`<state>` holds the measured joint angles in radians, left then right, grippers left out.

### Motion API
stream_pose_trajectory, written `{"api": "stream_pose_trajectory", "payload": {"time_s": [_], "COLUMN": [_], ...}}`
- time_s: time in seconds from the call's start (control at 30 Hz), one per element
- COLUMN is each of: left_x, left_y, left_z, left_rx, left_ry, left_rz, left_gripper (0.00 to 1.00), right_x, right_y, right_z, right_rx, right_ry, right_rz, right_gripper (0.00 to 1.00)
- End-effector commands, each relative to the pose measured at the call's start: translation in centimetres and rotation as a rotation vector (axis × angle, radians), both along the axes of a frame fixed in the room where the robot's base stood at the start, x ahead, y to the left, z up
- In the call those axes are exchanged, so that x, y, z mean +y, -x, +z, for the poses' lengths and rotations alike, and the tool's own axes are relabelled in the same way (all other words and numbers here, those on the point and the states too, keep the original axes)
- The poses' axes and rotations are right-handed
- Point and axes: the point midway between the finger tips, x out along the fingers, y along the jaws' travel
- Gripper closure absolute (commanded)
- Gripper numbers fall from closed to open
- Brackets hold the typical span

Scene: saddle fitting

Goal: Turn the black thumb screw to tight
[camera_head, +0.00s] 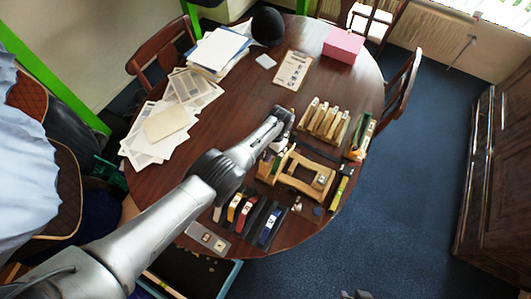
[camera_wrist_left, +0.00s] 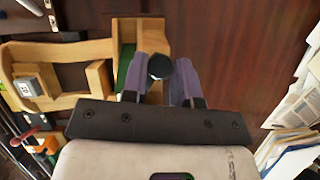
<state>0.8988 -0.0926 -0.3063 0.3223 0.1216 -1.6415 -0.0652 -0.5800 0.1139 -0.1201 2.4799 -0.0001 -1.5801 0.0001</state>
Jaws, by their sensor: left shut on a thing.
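In the left wrist view a black thumb screw (camera_wrist_left: 159,67), seen end-on as a dark round head, sits between the purple fingers of my left gripper (camera_wrist_left: 162,75). The gripper is shut on it.
A rack with wooden pieces (camera_head: 324,120) stands just beyond the frame. Several coloured blocks in dark holders (camera_head: 248,216) lie nearer, with a grey tray (camera_head: 207,238). The table's middle is clear.

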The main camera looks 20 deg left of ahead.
Motion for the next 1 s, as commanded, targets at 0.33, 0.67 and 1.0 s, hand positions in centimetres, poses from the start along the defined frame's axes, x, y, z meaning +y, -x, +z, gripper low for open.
{"api": "stream_pose_trajectory", "payload": {"time_s": [0.33, 0.67, 1.0], "left_x": [-0.18, -0.21, -0.2], "left_y": [0.06, 0.09, 0.1], "left_z": [0.06, 0.0, -0.01], "left_rx": [0.006, 0.008, 0.008], "left_ry": [0.0, 0.0, 0.0], "left_rz": [-0.189, -0.254, -0.258], "left_gripper": [0.97, 0.97, 0.97], "right_x": [-0.12, -0.32, -0.21], "right_y": [0.02, 0.03, 0.02], "right_z": [0.51, 0.63, 0.64], "right_rx": [0.0, 0.0, 0.0], "right_ry": [0.004, 0.011, 0.007], "right_rz": [0.003, 0.007, 0.005], "right_gripper": [0.57, 0.57, 0.57]}}
